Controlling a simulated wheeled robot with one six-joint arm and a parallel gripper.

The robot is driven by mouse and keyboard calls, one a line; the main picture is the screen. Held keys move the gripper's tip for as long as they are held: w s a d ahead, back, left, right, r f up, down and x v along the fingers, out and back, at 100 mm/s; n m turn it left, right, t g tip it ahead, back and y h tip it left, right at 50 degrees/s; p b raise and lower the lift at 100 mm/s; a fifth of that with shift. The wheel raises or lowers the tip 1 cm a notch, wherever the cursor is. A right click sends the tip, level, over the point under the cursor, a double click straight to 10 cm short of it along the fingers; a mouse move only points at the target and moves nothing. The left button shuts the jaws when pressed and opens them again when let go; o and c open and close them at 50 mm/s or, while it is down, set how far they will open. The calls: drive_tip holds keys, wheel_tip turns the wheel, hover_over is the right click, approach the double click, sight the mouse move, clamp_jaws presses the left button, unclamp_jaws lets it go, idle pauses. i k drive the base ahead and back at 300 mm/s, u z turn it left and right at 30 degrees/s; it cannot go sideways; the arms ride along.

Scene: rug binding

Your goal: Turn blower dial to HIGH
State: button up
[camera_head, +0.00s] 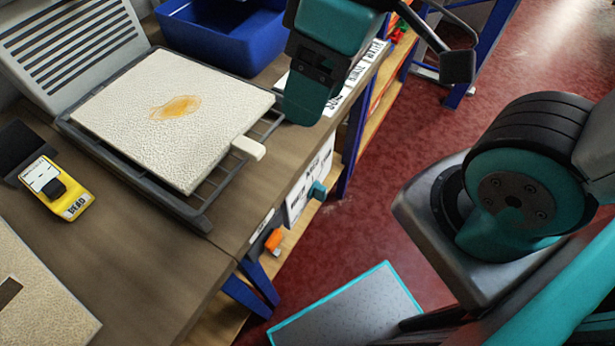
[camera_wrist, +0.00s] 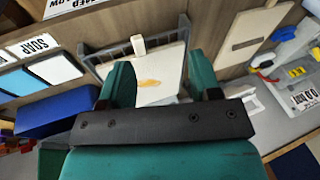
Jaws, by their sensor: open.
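No dial that I can clearly read as the blower's shows in either view. A louvred grey panel (camera_head: 70,45) stands at the top left behind the rack. Below the bench front, a teal knob (camera_head: 318,190) and an orange knob (camera_head: 273,240) stick out beside white labels; their markings are too small to read. My gripper (camera_head: 308,105) hangs over the bench's right edge, beside the rack and apart from both knobs. In the wrist view my gripper (camera_wrist: 160,82) has its two teal fingers spread, with nothing held between them.
A cream rug piece (camera_head: 165,105) with an orange stain lies on a dark rack (camera_head: 205,215). A yellow device (camera_head: 75,200) marked DEAD lies left. A blue bin (camera_head: 225,35) stands behind. Red floor (camera_head: 400,190) right of the bench is open, with a grey mat (camera_head: 345,310) in front.

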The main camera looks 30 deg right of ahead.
sight(318, 191)
drive_tip(key=u, duration=0.65)
drive_tip(key=k, duration=1.1)
drive_tip(key=z, duration=1.3)
drive_tip(key=i, duration=0.5)
